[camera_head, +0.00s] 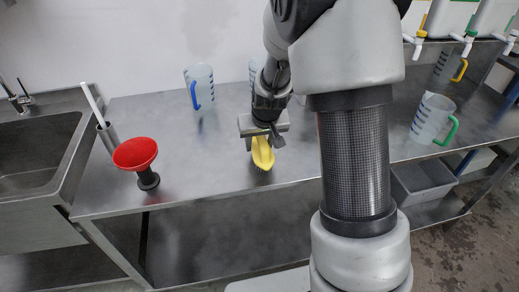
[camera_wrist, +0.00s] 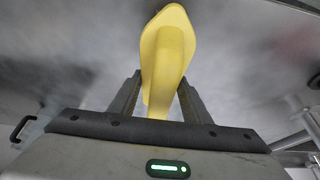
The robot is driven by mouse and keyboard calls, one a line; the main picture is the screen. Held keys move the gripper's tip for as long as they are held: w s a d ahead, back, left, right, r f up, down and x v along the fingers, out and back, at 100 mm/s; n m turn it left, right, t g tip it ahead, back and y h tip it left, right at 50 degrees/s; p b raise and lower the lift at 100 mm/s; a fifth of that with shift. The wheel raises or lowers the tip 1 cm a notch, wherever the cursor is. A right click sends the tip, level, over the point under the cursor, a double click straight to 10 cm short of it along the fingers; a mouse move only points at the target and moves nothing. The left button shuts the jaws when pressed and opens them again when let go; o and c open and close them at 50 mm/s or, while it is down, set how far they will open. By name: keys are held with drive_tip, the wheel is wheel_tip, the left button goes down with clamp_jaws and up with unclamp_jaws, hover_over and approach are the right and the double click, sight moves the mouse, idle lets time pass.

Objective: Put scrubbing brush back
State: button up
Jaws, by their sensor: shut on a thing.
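My gripper (camera_head: 262,138) is shut on the yellow scrubbing brush (camera_head: 262,153) over the front part of the metal table. The brush points down and toward the front edge; I cannot tell whether its bristles touch the tabletop. In the wrist view, the yellow brush (camera_wrist: 167,50) stands out from between the two dark fingers (camera_wrist: 160,95). Its bristles are hidden there. A metal cylinder holder (camera_head: 108,138) with a white stick in it stands at the table's left end.
A red funnel (camera_head: 135,153) on a dark base stands left of my gripper. A jug with a blue handle (camera_head: 200,88) is behind, and a jug with a green handle (camera_head: 431,118) is at right. The sink (camera_head: 38,150) is far left. Table between funnel and gripper is clear.

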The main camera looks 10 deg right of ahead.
drive_tip(key=shift+f, duration=1.1)
drive_tip(key=shift+f, duration=0.1)
drive_tip(key=shift+f+b, duration=0.15)
drive_tip(key=shift+b, duration=0.2)
drive_tip(key=o, duration=1)
